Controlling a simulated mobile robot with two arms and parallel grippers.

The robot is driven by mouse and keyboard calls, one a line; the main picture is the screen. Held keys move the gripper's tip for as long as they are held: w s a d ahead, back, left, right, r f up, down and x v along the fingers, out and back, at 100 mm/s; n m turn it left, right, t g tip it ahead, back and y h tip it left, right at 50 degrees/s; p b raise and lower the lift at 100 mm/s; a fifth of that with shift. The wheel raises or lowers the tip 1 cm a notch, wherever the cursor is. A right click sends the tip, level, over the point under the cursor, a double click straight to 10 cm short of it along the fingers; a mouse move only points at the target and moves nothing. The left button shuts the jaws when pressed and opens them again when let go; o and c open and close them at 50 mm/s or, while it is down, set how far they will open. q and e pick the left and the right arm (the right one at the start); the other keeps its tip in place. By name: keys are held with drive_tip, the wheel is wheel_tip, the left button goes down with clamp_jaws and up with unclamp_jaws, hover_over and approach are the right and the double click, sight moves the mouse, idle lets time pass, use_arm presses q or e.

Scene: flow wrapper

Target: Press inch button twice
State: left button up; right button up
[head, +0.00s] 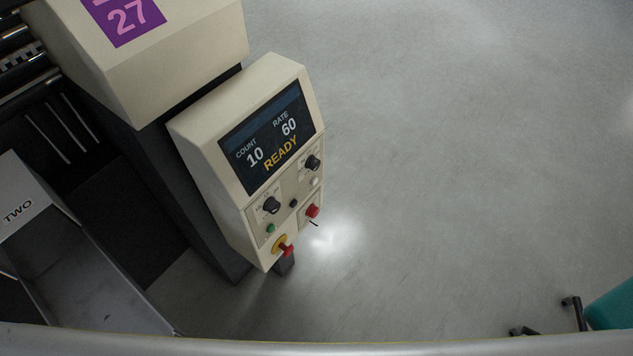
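The control panel (250,210) of the flow wrapper is a cream box, seen tilted in the head view. Its screen (266,137) reads COUNT 10, RATE 60 and READY. Below the screen are two black knobs, one at the left (271,206) and one at the right (312,163). Between and around them are a small black button (293,203), a white button (315,182), a green button (270,228) and a red button (312,210). A red knob on a yellow base (283,246) sits lowest. The labels are too small to read, so I cannot tell which is the inch button. Neither gripper is in view.
The cream machine housing (160,60) with a purple 27 sign (126,18) stands at upper left. A grey metal bin (80,260) marked TWO is at lower left. A teal object (612,304) with black parts is at lower right. Grey floor (470,150) right of the panel is clear.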

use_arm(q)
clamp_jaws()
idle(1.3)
